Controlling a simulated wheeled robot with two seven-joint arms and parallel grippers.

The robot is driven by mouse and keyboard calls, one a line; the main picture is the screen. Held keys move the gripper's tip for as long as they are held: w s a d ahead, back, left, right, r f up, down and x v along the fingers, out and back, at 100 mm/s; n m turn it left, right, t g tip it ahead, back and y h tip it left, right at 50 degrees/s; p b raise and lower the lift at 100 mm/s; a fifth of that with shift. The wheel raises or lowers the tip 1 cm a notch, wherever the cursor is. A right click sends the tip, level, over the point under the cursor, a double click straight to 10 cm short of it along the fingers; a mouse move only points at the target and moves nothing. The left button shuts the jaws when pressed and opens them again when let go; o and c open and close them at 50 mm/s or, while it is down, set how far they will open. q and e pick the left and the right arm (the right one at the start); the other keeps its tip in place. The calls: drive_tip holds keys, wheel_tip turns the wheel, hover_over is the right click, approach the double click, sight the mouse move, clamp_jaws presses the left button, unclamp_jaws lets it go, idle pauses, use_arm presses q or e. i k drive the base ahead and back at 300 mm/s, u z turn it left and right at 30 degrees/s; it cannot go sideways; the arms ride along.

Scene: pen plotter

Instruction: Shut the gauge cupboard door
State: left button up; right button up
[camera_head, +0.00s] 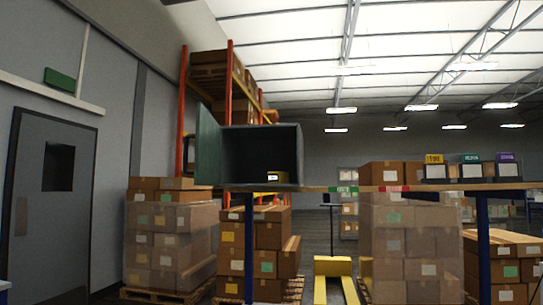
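The gauge cupboard (289,155) is a dark grey-green box on the left end of a raised table top. Its front is open. Its green door (208,147) stands open, swung out on the cupboard's left side. A small yellow and black object with a white label (277,177) sits inside, low on the right. Neither of my grippers shows in the head view.
The table top (310,189) is thin, on blue legs. Green and red labels mark its edge. Yellow, green and purple labelled bins (473,167) stand at its right. Pallets of boxes (168,235) and a yellow pallet jack (333,268) stand behind. A grey door (55,200) is at left.

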sight(206, 172)
drive_tip(key=u, duration=1.1)
drive_tip(key=i, duration=1.85)
drive_tip(key=z, duration=1.15)
drive_tip(key=i, duration=0.4)
drive_tip(key=z, duration=0.3)
drive_tip(key=k, duration=1)
drive_tip(key=z, duration=0.75)
drive_tip(key=i, duration=0.8)
drive_tip(key=u, duration=0.4)
